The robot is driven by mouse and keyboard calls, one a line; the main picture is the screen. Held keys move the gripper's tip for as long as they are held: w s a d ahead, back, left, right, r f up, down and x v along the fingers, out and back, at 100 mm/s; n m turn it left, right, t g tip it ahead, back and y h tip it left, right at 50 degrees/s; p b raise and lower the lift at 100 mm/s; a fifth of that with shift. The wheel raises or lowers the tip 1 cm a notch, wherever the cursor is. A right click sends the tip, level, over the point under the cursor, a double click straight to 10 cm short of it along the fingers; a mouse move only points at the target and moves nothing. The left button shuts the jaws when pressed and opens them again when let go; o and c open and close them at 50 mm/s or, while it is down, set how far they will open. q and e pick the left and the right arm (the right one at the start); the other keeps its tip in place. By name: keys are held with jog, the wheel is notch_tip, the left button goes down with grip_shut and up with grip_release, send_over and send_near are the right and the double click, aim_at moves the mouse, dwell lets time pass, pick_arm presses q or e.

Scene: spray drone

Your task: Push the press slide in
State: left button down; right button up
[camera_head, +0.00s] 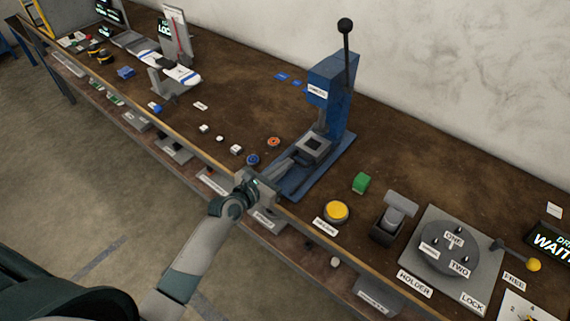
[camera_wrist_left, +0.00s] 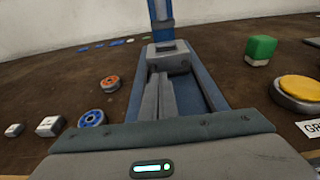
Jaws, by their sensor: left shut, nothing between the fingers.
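The blue press (camera_head: 328,97) stands on the workbench with its lever and black knob upright. Its grey slide block (camera_head: 313,147) sits on the blue base rails under the press head; the block also shows in the left wrist view (camera_wrist_left: 168,57). My left gripper (camera_head: 287,164) is shut and empty, its fingers pointing along the rails at the block's front. In the left wrist view the shut fingers (camera_wrist_left: 160,95) reach up to the block's near face. I cannot tell whether they touch it. My right gripper is not in view.
An orange ring (camera_head: 273,141) and a blue ring (camera_head: 253,159) lie left of the rails. A green block (camera_head: 360,183), a yellow button (camera_head: 337,211) and a round holder plate (camera_head: 446,247) are to the right. The wall stands behind the bench.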

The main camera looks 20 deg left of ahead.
aim_at(301, 151)
pick_arm(q)
jog(key=shift+w, duration=0.15)
jog(key=x, duration=0.3)
jog(key=shift+w+d+r, duration=0.2)
jog(key=shift+w+r, duration=0.15)
jog(key=shift+r, duration=0.15)
jog(key=shift+r, duration=0.15)
jog(key=shift+p, duration=0.3)
